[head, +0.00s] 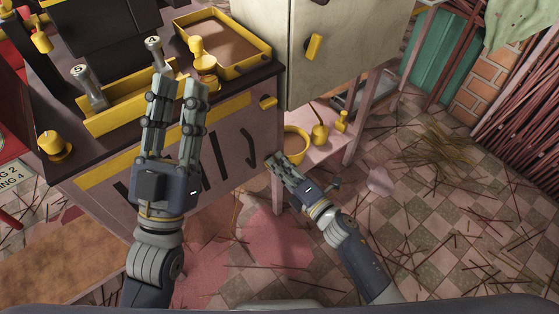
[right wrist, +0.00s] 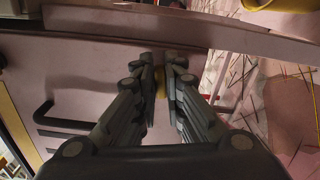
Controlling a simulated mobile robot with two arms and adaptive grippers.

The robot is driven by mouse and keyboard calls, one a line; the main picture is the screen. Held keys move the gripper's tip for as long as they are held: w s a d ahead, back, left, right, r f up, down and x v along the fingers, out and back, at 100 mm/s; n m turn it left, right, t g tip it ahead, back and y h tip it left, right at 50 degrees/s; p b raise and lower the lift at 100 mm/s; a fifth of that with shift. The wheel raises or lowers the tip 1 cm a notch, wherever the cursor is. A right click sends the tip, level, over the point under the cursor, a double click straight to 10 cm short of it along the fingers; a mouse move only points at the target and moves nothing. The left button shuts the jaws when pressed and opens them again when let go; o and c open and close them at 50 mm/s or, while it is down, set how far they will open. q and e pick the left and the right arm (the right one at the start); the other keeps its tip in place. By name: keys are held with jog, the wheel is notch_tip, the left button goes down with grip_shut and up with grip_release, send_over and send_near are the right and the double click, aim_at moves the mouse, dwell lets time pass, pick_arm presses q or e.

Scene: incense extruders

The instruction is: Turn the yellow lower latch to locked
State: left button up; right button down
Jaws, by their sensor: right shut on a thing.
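A small yellow piece, likely the lower latch (right wrist: 161,82), shows in the right wrist view between the fingertips of my right gripper (right wrist: 160,62). The fingers are shut on it, and only a small part of it is visible, so I cannot tell its angle. In the head view my right gripper (head: 276,162) is at the lower right edge of the pinkish cabinet (head: 225,150) and hides the latch. My left gripper (head: 178,84) is in front of the cabinet top with its two fingers apart, empty.
A yellow latch (head: 268,102) sits higher on the cabinet front, and another yellow handle (head: 313,47) is on the beige box. A yellow bowl (head: 296,146) stands on the low shelf close to my right gripper. A black handle (right wrist: 42,112) shows in the right wrist view.

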jog(key=shift+m+p, duration=0.3)
jog(key=shift+m, duration=0.5)
pick_arm(q)
jog(key=shift+w+d+f+g+y, duration=0.1)
jog(key=shift+w+f+g+y, duration=0.05)
jog(key=shift+w+f+g, duration=0.5)
jog(key=shift+w+a+f+g+y, duration=0.1)
jog(key=shift+w+f+g, duration=0.25)
jog(key=shift+f, duration=0.5)
jog(key=shift+w+d+f+g+y, duration=0.15)
jog(key=shift+w+f+g, duration=0.3)
jog(key=shift+f+g, duration=0.25)
pick_arm(e)
jog(key=shift+w+d+f+m, duration=0.1)
jog(key=shift+m, duration=0.3)
jog(key=c, duration=1.7)
grip_release()
jog(key=v, duration=1.2)
pick_arm(q)
jog(key=shift+f, duration=0.1)
